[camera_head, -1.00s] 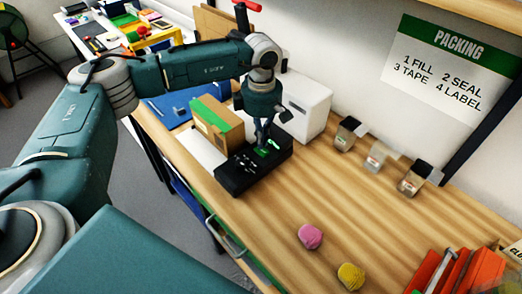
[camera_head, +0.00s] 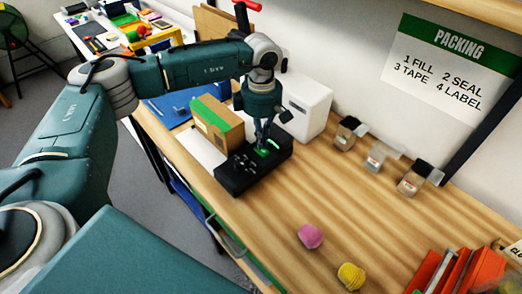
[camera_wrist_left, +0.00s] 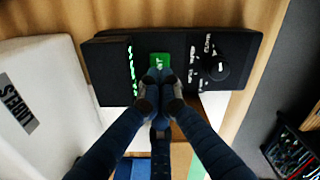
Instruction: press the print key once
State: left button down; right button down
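The black control panel (camera_head: 232,180) lies on the wooden bench, below my left gripper (camera_head: 263,147). Its green key (camera_wrist_left: 159,60) shows in the left wrist view with white lettering, partly covered by my fingertips. My right gripper is not in view.
A white machine (camera_head: 309,104) stands behind the panel, and a cardboard box with green tape (camera_head: 213,127) stands left of it. Several small containers (camera_head: 376,158) line the wall. A pink object (camera_head: 311,237) and a yellow one (camera_head: 351,276) lie nearer. The bench between is clear.

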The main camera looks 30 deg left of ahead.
pick_arm(q)
jog(key=shift+f+b, duration=0.7)
jog(key=shift+f, duration=0.3)
dwell(0.3)
jog(key=shift+r+p, duration=1.95)
jog(key=shift+r, duration=1.6)
